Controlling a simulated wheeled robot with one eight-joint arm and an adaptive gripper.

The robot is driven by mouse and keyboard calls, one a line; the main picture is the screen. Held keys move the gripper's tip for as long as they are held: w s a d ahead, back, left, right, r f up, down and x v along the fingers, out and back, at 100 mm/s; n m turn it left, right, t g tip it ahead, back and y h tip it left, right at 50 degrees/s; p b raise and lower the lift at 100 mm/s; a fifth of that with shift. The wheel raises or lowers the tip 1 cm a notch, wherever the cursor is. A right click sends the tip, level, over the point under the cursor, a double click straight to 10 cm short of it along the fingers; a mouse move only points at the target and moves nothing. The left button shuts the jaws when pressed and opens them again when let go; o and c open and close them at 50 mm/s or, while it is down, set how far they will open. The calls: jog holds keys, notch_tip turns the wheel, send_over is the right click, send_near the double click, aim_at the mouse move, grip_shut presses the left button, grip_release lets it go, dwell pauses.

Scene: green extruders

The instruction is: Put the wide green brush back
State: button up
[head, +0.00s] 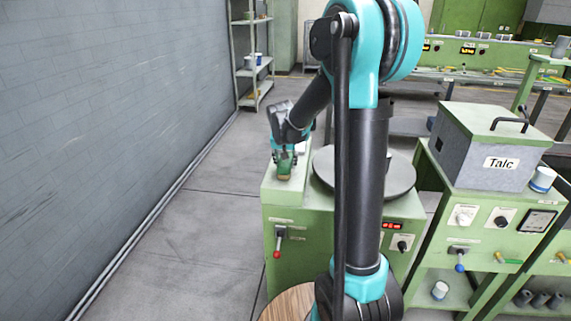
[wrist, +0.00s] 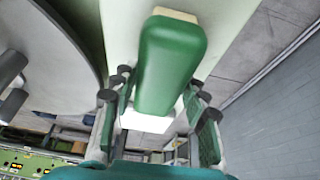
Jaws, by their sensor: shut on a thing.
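The wide green brush (wrist: 168,60) shows large in the wrist view, with a rounded green body and a pale strip at its far end. My gripper (wrist: 160,110) has its fingers on both sides of the brush and is shut on it. In the head view my gripper (head: 285,160) is over the left part of the green machine top (head: 277,193), with the brush (head: 285,172) between its fingers. A white patch (wrist: 147,122) shows below the brush in the wrist view. I cannot tell whether the brush touches the top.
A round grey plate (head: 390,176) is on the same machine, right of my gripper. A grey box marked Talc (head: 478,150) and a small blue-white pot (head: 542,179) stand on the right machine. A grey wall (head: 100,120) is at left, with open floor before it.

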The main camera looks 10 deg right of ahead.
jog(key=shift+f, duration=0.3)
jog(key=shift+f, duration=0.1)
jog(key=o, duration=1.1)
jog(key=v, duration=1.2)
jog(key=s+d+f+n, duration=0.1)
jog(key=s+f, duration=0.4)
jog(key=s, duration=0.3)
jog(key=s+d+f+n+y, duration=0.1)
jog(key=s+d+f, duration=0.1)
jog(key=s+f, duration=0.4)
jog(key=s+d+f+n, duration=0.1)
jog(key=s+f, duration=0.4)
jog(key=s, duration=0.7)
jog(key=shift+d+f+n, duration=0.3)
jog(key=shift+d+f, duration=0.1)
jog(key=shift+d, duration=0.35)
jog(key=shift+s, duration=0.1)
